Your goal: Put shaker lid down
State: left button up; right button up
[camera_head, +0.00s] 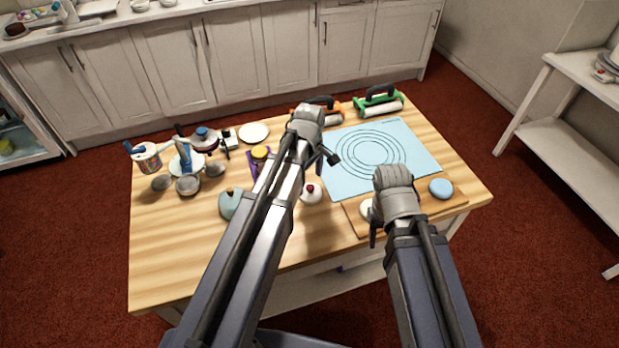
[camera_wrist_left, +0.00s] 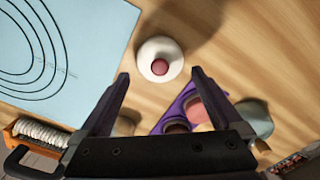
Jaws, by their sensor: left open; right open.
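A round white piece with a dark red knob (camera_head: 312,198) stands on the wooden table, right of the purple holder. I take it for the shaker lid; whether a body is under it I cannot tell. It also shows as a white disc in the left wrist view (camera_wrist_left: 148,50). My left gripper (camera_head: 312,166) is open above it, its fingers on either side in the wrist view and nothing held. My right gripper (camera_head: 377,226) is open by the front of the wooden board; its fingers are mostly hidden by the wrist.
A purple holder (camera_wrist_left: 180,101) with round cups stands close to the left gripper. A teal pot (camera_head: 229,204) is left of it. A blue ringed mat (camera_head: 420,150), a wooden board (camera_head: 440,206) and a blue disc (camera_head: 441,188) lie right. The front left table is clear.

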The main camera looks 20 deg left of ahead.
aim_at(310, 187)
pick_arm(q)
notch_tip(310, 187, up, 8)
jog(key=p, duration=0.6)
jog(key=s+d+m+y, duration=0.1)
jog(key=s+d+m, duration=0.9)
jog(key=s+m, duration=0.4)
jog(key=m, duration=0.3)
jog(key=shift+s+d+f, duration=0.2)
jog(key=shift+d, duration=0.15)
